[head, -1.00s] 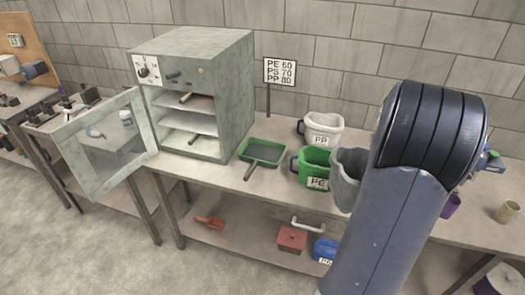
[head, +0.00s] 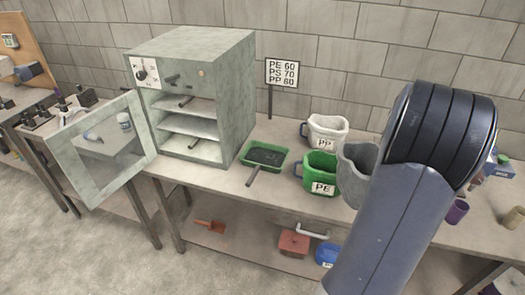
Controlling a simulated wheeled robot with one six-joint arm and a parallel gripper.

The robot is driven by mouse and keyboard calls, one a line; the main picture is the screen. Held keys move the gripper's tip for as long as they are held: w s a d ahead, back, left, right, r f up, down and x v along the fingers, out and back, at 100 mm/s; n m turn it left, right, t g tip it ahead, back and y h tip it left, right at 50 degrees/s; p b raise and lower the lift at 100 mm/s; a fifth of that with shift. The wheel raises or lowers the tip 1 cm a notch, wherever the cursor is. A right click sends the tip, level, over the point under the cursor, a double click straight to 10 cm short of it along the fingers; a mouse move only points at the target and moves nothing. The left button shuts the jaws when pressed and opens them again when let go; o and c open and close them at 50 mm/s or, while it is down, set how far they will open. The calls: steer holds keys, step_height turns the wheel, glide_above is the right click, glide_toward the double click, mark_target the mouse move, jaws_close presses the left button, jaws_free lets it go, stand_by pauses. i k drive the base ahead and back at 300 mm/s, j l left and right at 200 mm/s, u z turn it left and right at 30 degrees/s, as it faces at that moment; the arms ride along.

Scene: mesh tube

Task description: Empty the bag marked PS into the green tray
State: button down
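A grey bag (head: 355,172) stands to the right of the green bag, partly behind my arm. No PS label shows on it; any marking there is hidden. A green bag marked PE (head: 318,172) and a whitish bag marked PP (head: 324,131) stand between the tray and the grey bag. My arm fills the right foreground, and my gripper is not visible.
The grey oven (head: 228,90) has its door (head: 68,165) swung open to the left. A sign (head: 282,73) reads PE 60, PS 70, PP 80. A purple cup (head: 457,211) stands to the right of my arm. A red box (head: 293,243) lies on the lower shelf.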

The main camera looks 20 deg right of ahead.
mark_target(258, 155)
steer(key=i, duration=1.35)
